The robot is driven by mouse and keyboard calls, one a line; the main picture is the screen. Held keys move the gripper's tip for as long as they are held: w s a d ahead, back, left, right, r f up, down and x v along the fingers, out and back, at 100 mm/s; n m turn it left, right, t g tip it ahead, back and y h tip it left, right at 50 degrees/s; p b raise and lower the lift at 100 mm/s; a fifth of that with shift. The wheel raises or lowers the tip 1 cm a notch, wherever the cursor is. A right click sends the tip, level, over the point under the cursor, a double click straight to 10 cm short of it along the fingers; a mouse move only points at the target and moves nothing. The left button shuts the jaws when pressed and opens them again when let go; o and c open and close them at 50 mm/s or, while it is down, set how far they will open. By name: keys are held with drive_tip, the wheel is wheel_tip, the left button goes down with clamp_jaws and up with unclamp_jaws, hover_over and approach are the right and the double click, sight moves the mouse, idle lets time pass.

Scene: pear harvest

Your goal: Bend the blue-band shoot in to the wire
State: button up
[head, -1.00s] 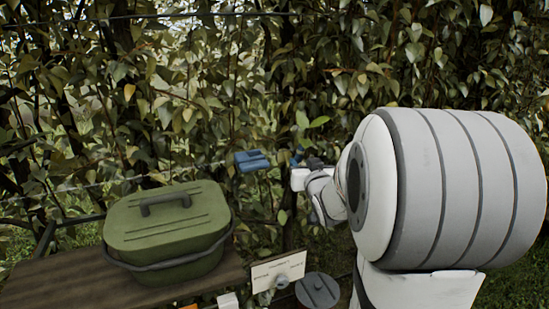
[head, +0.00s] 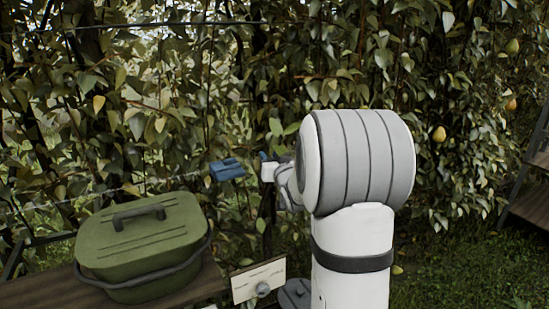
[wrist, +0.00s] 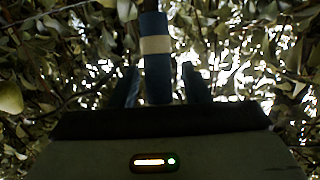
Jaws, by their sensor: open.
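The blue-band shoot (wrist: 155,60) stands upright in the wrist view, wrapped in blue with a pale stripe across it. It passes between the two dark blue fingers of my open gripper (wrist: 159,78); a gap shows on each side, and contact deeper down is hidden. In the head view my gripper (head: 270,172) is small beside the foliage, partly hidden by my arm, with a bit of blue at its tip. A thin wire (head: 60,202) runs across the hedge at about that height, to the left. A blue clip-like piece (head: 227,169) sits left of my gripper.
A green lidded box (head: 140,240) stands on a wooden bench (head: 200,285) at lower left. A pale sign card (head: 258,280) and a grey round lid (head: 295,293) are low in the middle. An upper wire (head: 150,25) crosses the leaves. Pears (head: 439,134) hang at right.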

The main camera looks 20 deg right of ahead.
clamp_jaws()
idle(0.3)
